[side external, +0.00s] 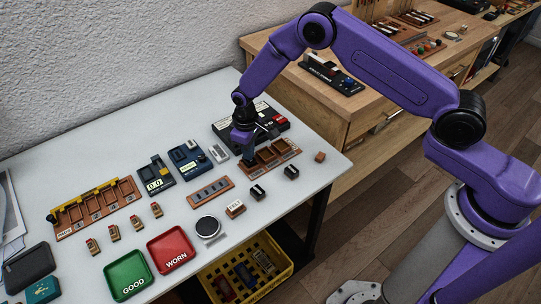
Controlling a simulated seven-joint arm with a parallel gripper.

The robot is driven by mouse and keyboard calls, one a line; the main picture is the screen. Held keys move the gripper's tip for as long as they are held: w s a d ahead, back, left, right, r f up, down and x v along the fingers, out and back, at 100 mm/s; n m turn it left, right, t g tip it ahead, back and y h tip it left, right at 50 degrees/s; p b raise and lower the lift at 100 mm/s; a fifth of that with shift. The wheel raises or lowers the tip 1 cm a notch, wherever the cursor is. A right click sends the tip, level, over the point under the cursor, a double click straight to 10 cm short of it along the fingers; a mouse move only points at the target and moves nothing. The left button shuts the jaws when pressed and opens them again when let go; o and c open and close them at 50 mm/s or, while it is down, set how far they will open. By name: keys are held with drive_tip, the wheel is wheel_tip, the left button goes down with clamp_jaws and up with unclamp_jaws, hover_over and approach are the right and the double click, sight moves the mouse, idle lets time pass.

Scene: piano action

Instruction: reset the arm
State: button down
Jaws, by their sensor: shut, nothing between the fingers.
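My purple arm reaches over the right part of the white table (322,175). My gripper (247,162) points down at the left end of a brown wooden tray with compartments (270,156). The fingers are shut with nothing visible between them. I cannot tell whether the fingertips touch the tray. Behind my gripper stands a black device (272,118), which my wrist partly hides.
A green GOOD tray (129,275) and a red WORN tray (171,249) lie at the front. A wooden rack (97,208), several small blocks, a FELT block (235,209) and a round black dish (206,227) stand nearby. A yellow crate (245,271) sits below the table edge.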

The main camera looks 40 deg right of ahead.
drive_tip(key=shift+f, duration=0.2)
idle(0.4)
drive_tip(key=shift+r, duration=3.55)
